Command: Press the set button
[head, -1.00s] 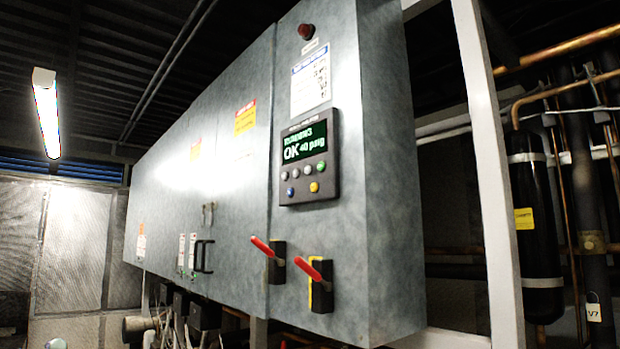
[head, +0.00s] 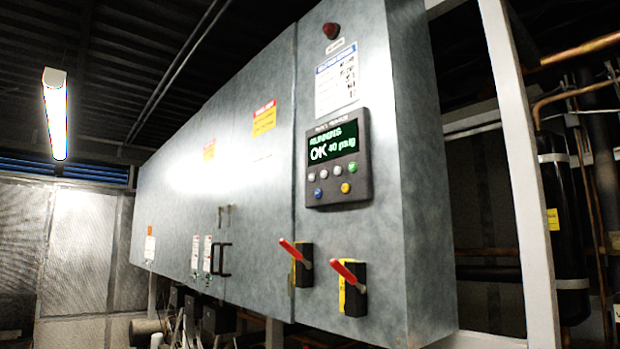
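A dark control panel (head: 338,158) is mounted on the front of the grey cabinet, right of centre in the head view. Its lit screen (head: 333,144) reads "RUNNING", "OK" and "40 psig" in green and white. Below the screen are several small round buttons: pale grey ones, a green one (head: 352,167), a blue one (head: 317,193) and a yellow one (head: 345,187). The button labels are too small to read, so I cannot tell which is the set button. My gripper is not in view.
Two red-handled switches (head: 296,254) (head: 349,273) stick out from the grey cabinet (head: 240,180) below the panel. A red lamp (head: 331,30) sits above it. A white upright post (head: 515,170), copper pipes and a black cylinder (head: 565,230) stand to the right.

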